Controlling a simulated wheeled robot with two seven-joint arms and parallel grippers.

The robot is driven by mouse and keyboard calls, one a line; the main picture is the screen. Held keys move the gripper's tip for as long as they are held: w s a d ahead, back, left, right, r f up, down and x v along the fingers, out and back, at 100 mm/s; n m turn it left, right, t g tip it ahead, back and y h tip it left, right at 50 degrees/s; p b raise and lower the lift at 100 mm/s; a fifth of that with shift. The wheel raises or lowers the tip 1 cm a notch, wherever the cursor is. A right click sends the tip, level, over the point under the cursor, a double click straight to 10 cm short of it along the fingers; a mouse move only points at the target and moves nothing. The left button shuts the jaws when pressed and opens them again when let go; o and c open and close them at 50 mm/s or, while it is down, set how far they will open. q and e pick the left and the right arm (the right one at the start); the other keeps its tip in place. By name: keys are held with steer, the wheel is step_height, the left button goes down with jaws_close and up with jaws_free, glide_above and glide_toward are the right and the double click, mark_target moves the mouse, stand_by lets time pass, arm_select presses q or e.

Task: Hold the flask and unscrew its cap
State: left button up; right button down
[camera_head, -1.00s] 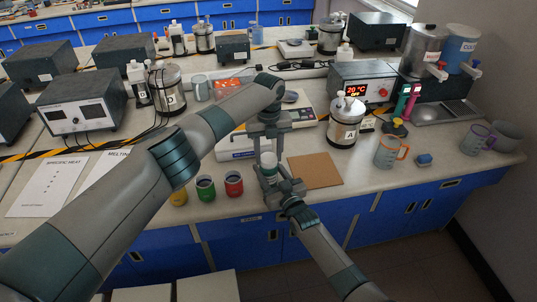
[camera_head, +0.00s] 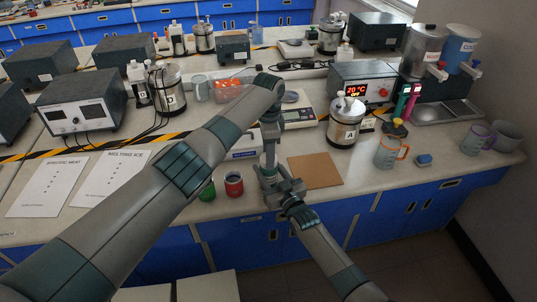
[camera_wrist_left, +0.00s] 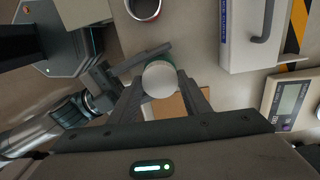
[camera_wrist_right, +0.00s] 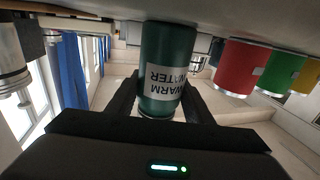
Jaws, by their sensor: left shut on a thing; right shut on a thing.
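The flask (camera_wrist_right: 162,70) is dark green with a white "WARM WATER" label, upside down in the right wrist view. My right gripper (camera_wrist_right: 160,106) is shut around its body from the front, above the bench's front edge. The flask's round white cap (camera_wrist_left: 159,79) shows in the left wrist view, with a sliver of green beside it. My left gripper (camera_wrist_left: 162,92) points down and is shut on the cap. In the head view my left gripper (camera_head: 268,159) stands right above my right gripper (camera_head: 279,188), and the fingers hide most of the flask. Whether cap and flask are apart cannot be told.
A red cup (camera_head: 233,185) and a green cup (camera_head: 207,190) stand close left of the flask. A bare brown board (camera_head: 316,170) lies to the right. A balance (camera_head: 297,117) and steel vessel A (camera_head: 345,122) stand behind. An orange-handled jug (camera_head: 388,153) is further right.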

arm_select(q)
steer(key=n, duration=1.2)
steer(key=shift+n, duration=0.3)
steer(key=n, duration=0.6)
steer(key=shift+r+n, duration=0.1)
steer(key=shift+n, duration=0.2)
steer(key=n, duration=0.6)
steer(key=shift+n, duration=0.3)
steer(key=shift+r, duration=0.25)
steer(key=shift+r, duration=0.7)
steer(key=shift+r, duration=0.2)
steer(key=shift+r, duration=1.95)
